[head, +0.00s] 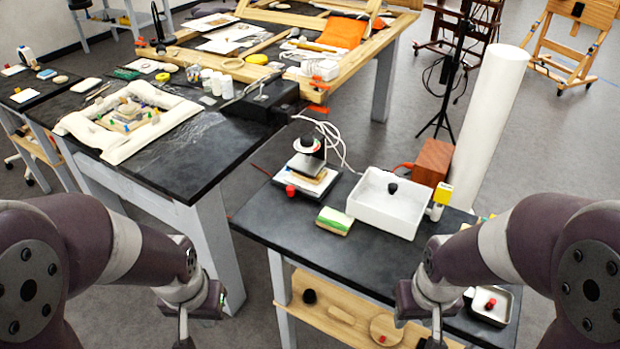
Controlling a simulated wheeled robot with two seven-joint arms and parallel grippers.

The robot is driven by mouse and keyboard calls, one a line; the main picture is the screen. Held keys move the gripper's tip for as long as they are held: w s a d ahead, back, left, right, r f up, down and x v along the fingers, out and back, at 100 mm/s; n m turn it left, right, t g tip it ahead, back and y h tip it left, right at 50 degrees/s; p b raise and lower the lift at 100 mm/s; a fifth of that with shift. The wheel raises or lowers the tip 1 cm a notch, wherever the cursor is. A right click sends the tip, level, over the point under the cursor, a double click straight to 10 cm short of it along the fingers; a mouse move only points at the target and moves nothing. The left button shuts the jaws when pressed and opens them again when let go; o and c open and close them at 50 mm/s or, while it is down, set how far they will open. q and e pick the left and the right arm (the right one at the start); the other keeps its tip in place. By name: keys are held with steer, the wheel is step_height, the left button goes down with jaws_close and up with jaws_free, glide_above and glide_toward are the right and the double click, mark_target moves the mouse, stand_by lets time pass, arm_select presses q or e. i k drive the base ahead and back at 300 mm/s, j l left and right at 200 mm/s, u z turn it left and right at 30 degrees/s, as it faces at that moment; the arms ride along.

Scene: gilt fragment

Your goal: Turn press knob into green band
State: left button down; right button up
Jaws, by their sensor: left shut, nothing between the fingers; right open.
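A small press (308,168) stands on the black bench at the centre. A dark knob (307,141) sits at its top, by a pale round dial with red and green marks. The dial is too small to tell where any pointer stands. A red knob (290,190) shows at the front of its base. My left gripper (184,341) hangs low at the bottom left, shut and empty, well apart from the press. My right gripper (436,340) is open at the bottom right, in front of the bench and far from the press. Both fingertips are partly cut off or hidden.
A green-topped sponge block (335,221) and a white tray (385,206) with a black knob-like piece stand right of the press. A white cable runs behind it. A wooden box (433,162) and a tall white roll (490,125) stand behind. The bench's front left is clear.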

mark_target(307, 140)
steer(key=i+j+z, duration=0.95)
steer(key=k+l, duration=0.05)
